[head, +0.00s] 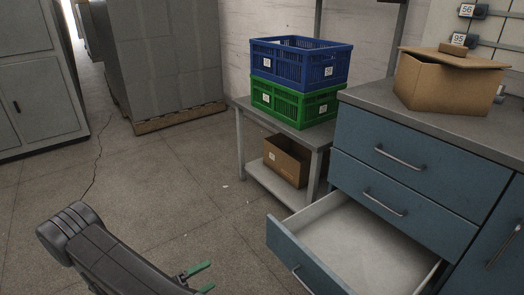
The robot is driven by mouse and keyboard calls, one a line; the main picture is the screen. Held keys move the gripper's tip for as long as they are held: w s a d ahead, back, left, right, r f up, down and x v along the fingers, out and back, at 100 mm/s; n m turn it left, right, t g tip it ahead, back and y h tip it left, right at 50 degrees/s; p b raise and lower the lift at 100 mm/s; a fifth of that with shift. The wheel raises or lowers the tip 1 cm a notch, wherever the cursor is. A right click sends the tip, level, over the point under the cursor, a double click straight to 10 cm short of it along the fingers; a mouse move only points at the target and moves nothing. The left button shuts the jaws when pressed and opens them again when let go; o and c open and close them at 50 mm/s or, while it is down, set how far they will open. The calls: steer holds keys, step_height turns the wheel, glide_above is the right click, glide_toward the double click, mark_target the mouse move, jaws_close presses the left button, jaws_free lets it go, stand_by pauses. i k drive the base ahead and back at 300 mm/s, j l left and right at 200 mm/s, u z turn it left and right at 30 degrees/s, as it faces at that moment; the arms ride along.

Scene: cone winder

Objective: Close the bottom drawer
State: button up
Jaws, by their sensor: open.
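The bottom drawer (291,262) of the blue cabinet is pulled well out. Its white interior shows and looks empty. Its blue front with a metal bar handle (304,281) faces the lower left, and its lower part runs to the picture's bottom edge. The two drawers above, the middle (390,211) and the top (400,158), are shut. My gripper (207,277), with green fingers, is at the bottom of the picture, left of the drawer front and apart from it. Its fingers are spread and nothing is between them.
A side table (240,103) left of the cabinet carries a blue crate (290,70) stacked on a green crate (285,102). A cardboard box (285,165) sits on its lower shelf. Another cardboard box (440,85) stands on the worktop. The floor at left is clear.

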mark_target(336, 245)
steer(key=i+j, duration=0.15)
steer(key=i, duration=0.15)
steer(key=i+j, duration=0.15)
steer(key=i, duration=0.15)
steer(key=i+j+z, duration=0.1)
steer(key=z, duration=0.2)
steer(key=i+z, duration=0.1)
steer(key=z, duration=0.9)
